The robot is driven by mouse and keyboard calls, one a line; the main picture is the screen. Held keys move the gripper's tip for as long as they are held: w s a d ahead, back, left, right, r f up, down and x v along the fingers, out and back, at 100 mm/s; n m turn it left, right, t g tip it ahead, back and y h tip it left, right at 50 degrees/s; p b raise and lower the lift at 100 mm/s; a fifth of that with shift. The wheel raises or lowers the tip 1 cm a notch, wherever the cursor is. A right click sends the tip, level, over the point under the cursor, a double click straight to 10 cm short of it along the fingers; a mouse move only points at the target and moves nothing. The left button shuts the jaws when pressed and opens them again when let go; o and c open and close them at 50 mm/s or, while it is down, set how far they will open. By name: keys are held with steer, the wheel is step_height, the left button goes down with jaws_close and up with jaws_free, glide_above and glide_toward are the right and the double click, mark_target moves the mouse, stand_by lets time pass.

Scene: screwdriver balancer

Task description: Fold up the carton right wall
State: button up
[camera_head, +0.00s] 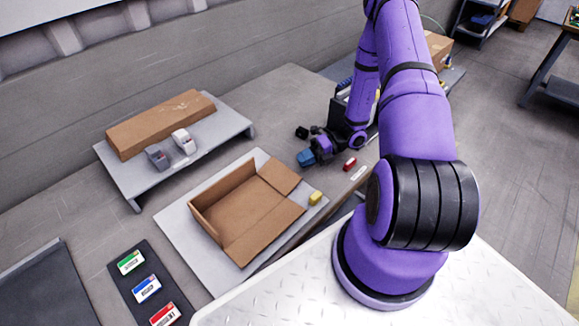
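The brown carton (240,207) sits open and empty on a light grey board. Its left and back walls stand up. A flap at its upper right (279,177) lies folded outward, and another along its lower right edge (263,236) also slopes outward and down. My gripper (304,159) is beyond the upper right flap, apart from the carton, with a blue part at its tip. It is too small to tell whether its fingers are open or shut, or whether the blue part belongs to it.
A yellow block (315,198) sits close to the carton's right corner. A red block (350,163) lies right of my gripper. A raised grey shelf (225,121) with a long brown box (160,124) stands behind left. A dark mat (134,283) with coloured cards lies front left.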

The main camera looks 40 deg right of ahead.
mark_target(287, 168)
steer(key=shift+x, duration=3.2)
steer(key=shift+c, duration=0.5)
jaws_close()
